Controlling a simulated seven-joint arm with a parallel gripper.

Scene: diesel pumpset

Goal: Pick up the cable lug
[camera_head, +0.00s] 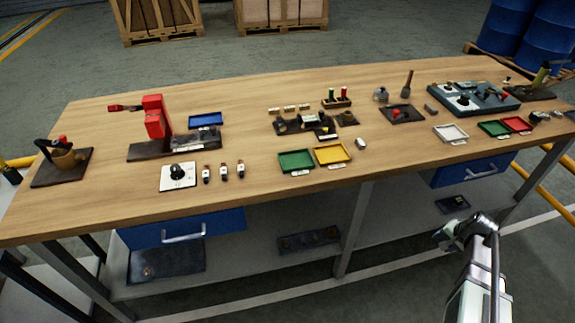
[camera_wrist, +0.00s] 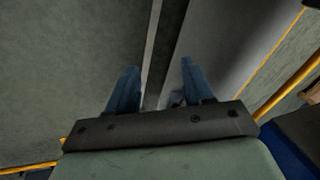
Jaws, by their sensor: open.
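My gripper (camera_wrist: 158,84) shows in the wrist view with its two blue fingers apart and nothing between them. I cannot make out the cable lug for certain; the small parts on the bench are too small to tell. Three small dark pieces with pale ends (camera_head: 224,172) stand in a row beside a white plate with a black knob (camera_head: 178,175).
The bench holds a red press (camera_head: 154,117), a blue tray (camera_head: 205,119), a green tray (camera_head: 296,160), a yellow tray (camera_head: 332,153), a white tray (camera_head: 451,133) and a grey-blue panel (camera_head: 473,98). Blue drawers (camera_head: 474,169) hang under the front edge. Bare wood lies between the groups.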

